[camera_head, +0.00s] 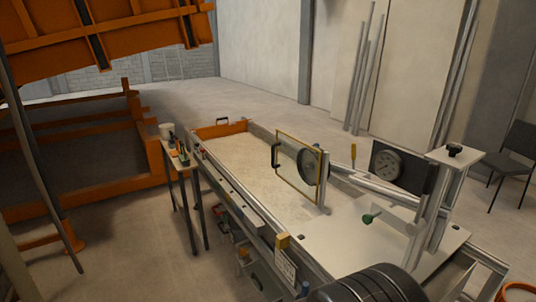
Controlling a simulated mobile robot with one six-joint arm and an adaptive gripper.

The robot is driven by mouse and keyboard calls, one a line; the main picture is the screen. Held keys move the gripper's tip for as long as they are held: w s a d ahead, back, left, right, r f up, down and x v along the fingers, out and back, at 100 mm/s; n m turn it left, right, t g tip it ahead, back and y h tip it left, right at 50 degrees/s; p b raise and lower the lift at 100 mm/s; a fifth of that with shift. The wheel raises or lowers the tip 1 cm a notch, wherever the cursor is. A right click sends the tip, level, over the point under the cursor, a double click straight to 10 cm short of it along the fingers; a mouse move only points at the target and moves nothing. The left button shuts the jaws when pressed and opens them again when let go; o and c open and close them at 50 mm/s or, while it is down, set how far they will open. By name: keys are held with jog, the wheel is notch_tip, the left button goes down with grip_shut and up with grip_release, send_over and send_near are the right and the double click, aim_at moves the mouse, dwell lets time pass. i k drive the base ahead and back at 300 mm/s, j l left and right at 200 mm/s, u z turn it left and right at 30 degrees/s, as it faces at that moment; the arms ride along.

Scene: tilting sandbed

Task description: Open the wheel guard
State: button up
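The wheel guard (292,174) looks like a clear upright panel with a yellow frame, standing across the sandbed near the middle of the view. A black handle (275,156) sits on its left edge. A round wheel or dial (312,167) shows at the panel's right side, partly seen through or behind it. I cannot tell whether the panel is latched. The sandbed (240,172) is a long trough of pale sand with metal rails. My gripper is not in view.
A gauge on a dark plate (387,164) and a metal post (440,205) stand right of the guard. A pale plate (385,235) covers the near end. A small side table (178,158) holds tools at the left. A dark ribbed round shape fills the bottom edge.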

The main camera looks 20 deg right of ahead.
aim_at(276, 145)
jog(key=i+j+z, duration=0.5)
jog(key=i+j, duration=0.25)
jog(key=i+j+z, duration=0.25)
jog(key=j, duration=0.25)
jog(key=i+j+z, duration=0.25)
jog(key=j, duration=0.3)
jog(key=i+j+z, duration=0.1)
jog(key=i+z, duration=0.35)
jog(key=i, duration=0.7)
